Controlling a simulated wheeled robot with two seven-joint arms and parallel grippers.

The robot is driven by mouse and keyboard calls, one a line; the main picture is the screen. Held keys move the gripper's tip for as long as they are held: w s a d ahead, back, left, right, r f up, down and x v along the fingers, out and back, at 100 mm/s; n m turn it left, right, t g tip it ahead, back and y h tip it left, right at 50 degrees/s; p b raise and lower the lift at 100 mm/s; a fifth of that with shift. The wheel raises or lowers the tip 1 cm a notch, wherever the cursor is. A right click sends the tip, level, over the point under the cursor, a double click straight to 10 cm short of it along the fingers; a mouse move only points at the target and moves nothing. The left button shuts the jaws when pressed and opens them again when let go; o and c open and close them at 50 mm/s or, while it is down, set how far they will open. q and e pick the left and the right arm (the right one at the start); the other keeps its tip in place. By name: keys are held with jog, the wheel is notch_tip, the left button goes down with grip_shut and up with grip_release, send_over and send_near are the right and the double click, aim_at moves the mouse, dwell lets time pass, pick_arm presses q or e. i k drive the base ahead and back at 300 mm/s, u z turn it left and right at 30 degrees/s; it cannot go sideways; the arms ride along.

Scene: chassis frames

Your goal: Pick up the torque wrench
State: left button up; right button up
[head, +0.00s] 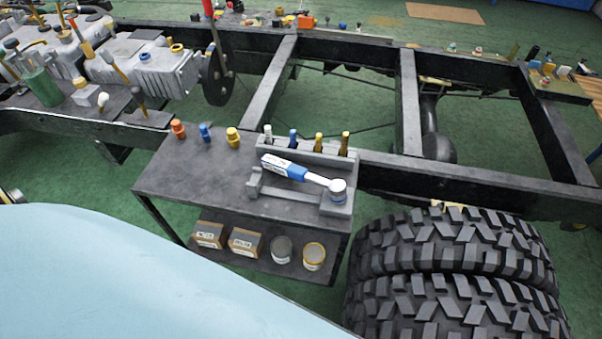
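The torque wrench (297,172) lies on a grey holder (268,190) on top of a dark workbench (190,167). It has a white and blue handle at the left and a round silver and blue head at the right. Its handle slants down toward the right. Nothing is touching it except the holder. Neither of my grippers shows in the head view, so I cannot see their state.
Orange, blue and yellow fittings (205,133) stand at the bench's back left. Several sockets (318,143) stand in a rack behind the wrench. The lower shelf holds boxes (245,241) and cans (314,255). Large tires (455,270) stand at right; a chassis frame (410,100) runs behind.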

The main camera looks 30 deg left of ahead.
aim_at(337, 194)
jog(key=z, duration=1.25)
jog(key=k, duration=0.7)
jog(key=u, duration=1.7)
